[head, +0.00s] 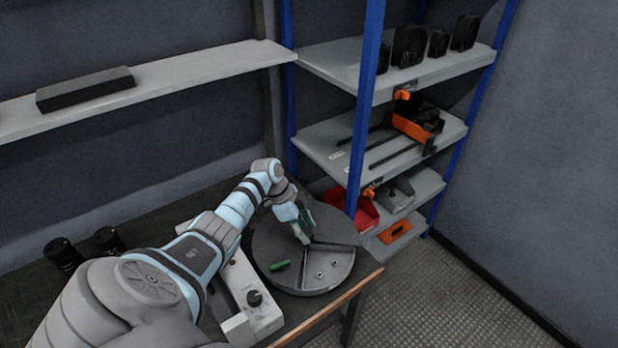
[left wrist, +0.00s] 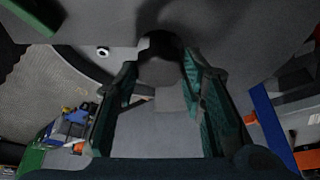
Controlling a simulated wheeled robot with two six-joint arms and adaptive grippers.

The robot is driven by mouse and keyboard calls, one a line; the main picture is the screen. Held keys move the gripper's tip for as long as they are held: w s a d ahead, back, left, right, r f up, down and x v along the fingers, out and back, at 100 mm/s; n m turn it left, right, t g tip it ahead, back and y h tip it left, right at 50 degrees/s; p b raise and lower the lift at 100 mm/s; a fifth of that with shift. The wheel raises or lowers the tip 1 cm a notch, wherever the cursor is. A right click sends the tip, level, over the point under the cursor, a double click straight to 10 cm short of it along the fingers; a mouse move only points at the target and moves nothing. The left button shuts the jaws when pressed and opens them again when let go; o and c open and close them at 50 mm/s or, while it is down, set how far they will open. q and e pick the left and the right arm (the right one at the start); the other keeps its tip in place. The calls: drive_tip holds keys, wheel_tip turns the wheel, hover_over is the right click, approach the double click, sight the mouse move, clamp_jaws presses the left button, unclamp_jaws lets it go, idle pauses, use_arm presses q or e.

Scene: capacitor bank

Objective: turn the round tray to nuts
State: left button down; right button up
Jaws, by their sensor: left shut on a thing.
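The round grey tray (head: 270,238) lies on the dark table in the head view, with thin dividers meeting near its middle. Its front-right section holds small nut-like pieces (head: 320,275). A green piece (head: 279,265) lies at its front left. My right gripper is not in view.
A light grey device with a black knob (head: 255,298) stands left of the tray. Black cylinders (head: 63,254) stand at the table's left. The table's wooden edge (head: 325,310) runs in front. A blue-posted rack (head: 365,100) with tools and red bins (head: 362,212) stands behind right.

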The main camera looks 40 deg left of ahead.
use_arm(q)
drive_tip(key=shift+f+m+b, duration=0.1)
drive_tip(key=shift+m+b, duration=0.3)
drive_tip(key=shift+b, duration=0.1)
drive_tip(key=shift+g, duration=0.3)
drive_tip(key=c, duration=1)
unclamp_jaws()
drive_tip(key=shift+c, duration=0.2)
drive_tip(key=v, duration=1.2)
drive_tip(key=shift+a, duration=0.1)
